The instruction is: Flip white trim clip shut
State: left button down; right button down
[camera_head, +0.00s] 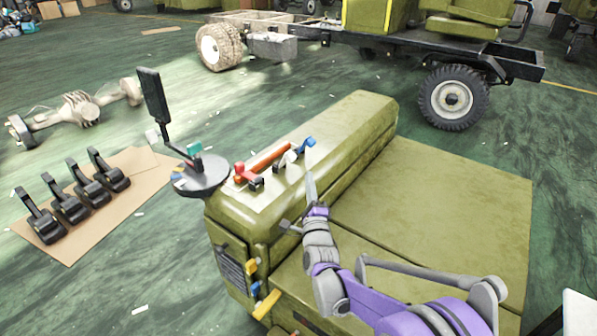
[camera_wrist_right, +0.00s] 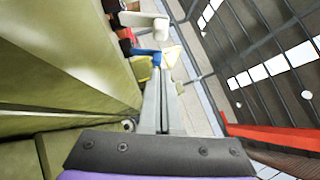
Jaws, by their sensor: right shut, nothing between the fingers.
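The white trim clip (camera_head: 287,158) sits on a pale panel on top of the olive green housing, between an orange bar and a blue clip (camera_head: 307,143). In the right wrist view a white clip (camera_wrist_right: 146,20) stands beyond the blue clip (camera_wrist_right: 143,52), with its flap raised off the panel. My right gripper (camera_head: 310,172) points up beside the blue clip, on the right of the white one. Its thin grey fingers (camera_wrist_right: 164,75) are shut and empty; I cannot tell whether they touch the blue clip. My left gripper is not in view.
An orange bar (camera_head: 264,160) and a red clip (camera_head: 241,171) share the panel. A round grey tray (camera_head: 201,178) with a black upright is at the housing's left end. Yellow and blue levers (camera_head: 254,287) project from its front. Flat green covers (camera_head: 430,205) lie right.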

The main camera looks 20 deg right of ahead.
jog(key=shift+w+a+r+b, duration=0.1)
jog(key=shift+w+a+r, duration=0.25)
jog(key=shift+w, duration=0.25)
jog(key=shift+w+a+r+b, duration=0.1)
jog(key=shift+w+a+r, duration=0.25)
jog(key=shift+w, duration=0.3)
jog(key=shift+w+a+r+b, duration=0.1)
jog(key=shift+w+a+r, duration=0.25)
jog(key=shift+w, duration=0.25)
